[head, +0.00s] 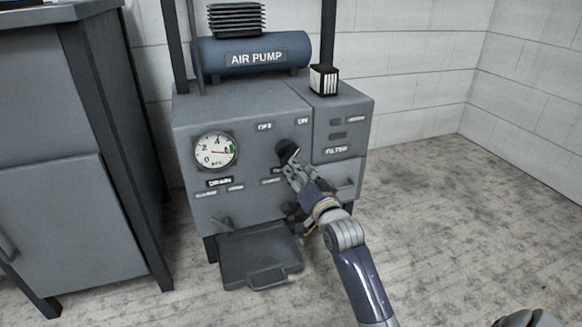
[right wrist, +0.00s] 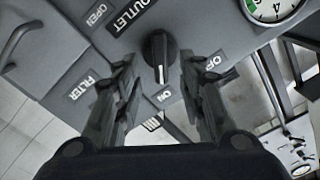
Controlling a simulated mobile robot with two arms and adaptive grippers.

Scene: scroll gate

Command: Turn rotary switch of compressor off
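The compressor (head: 245,100) is a grey cabinet with a blue air pump tank on top. Its black rotary switch (head: 284,148) is on the front panel, below the OFF and ON labels, partly hidden by my right gripper (head: 291,163). In the right wrist view the rotary switch (right wrist: 158,55) sits between the two fingertips, with a visible gap on each side. My right gripper is open around the switch. My left gripper is not in view.
A pressure gauge (head: 215,150) is left of the switch. Small handles and an open tray (head: 260,258) are lower on the front. A grey cabinet (head: 70,160) stands at the left. The floor (head: 450,220) to the right is clear.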

